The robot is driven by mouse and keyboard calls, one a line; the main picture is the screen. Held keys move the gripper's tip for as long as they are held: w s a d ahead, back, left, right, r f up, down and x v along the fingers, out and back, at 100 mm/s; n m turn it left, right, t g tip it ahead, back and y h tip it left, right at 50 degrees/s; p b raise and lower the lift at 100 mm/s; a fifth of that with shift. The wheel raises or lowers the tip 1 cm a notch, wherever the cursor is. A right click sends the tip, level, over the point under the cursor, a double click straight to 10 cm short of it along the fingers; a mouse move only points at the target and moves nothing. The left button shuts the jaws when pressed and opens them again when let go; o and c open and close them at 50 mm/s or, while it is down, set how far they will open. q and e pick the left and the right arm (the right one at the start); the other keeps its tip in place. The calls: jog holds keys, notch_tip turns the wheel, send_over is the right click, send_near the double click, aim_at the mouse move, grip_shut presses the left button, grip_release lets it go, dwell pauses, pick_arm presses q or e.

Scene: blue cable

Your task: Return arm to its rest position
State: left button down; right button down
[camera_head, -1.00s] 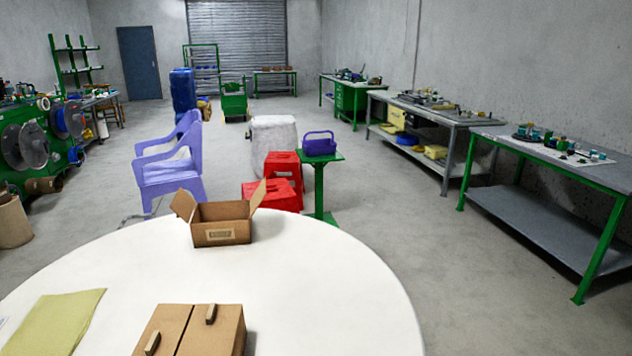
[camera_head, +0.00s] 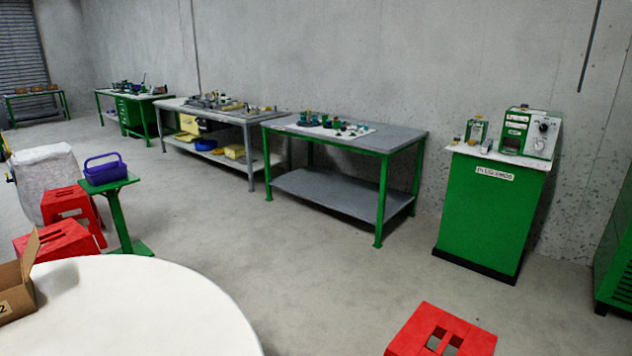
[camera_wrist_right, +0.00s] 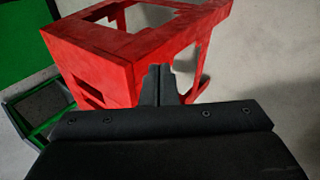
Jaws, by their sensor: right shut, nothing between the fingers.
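My right gripper (camera_wrist_right: 163,84) shows in the right wrist view, its two dark fingers together at the middle with nothing between them. Behind the fingers in that view stands a red stool (camera_wrist_right: 110,65); I cannot tell whether they touch it. Neither of my grippers shows in the head view. No blue cable is recognisable in these frames.
A round white table (camera_head: 140,310) with a cardboard box (camera_head: 15,285) fills the lower left. A red stool (camera_head: 440,332) is at the bottom right. A green cabinet (camera_head: 490,210) and a green-framed workbench (camera_head: 345,140) line the wall. Grey floor between them is clear.

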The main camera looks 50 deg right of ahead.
jog(key=a+f+y, duration=0.1)
jog(key=a+f, duration=0.2)
jog(key=a, duration=0.3)
jog(key=s+a+f+m+y, duration=0.1)
jog(key=a+f, duration=0.3)
jog(key=a, duration=0.3)
jog(key=a+f+y, duration=0.1)
jog(key=a+f, duration=0.2)
jog(key=a, duration=0.3)
jog(key=a+f+m+y, duration=0.1)
jog(key=a+f+y, duration=0.25)
jog(key=a, duration=1.85)
jog(key=r+p, duration=0.1)
jog(key=d+r+p, duration=0.1)
jog(key=p, duration=0.1)
jog(key=r+p, duration=0.1)
jog(key=shift+s+d+r+h, duration=0.1)
jog(key=shift+d+r+h, duration=0.2)
jog(key=shift+d+h, duration=0.05)
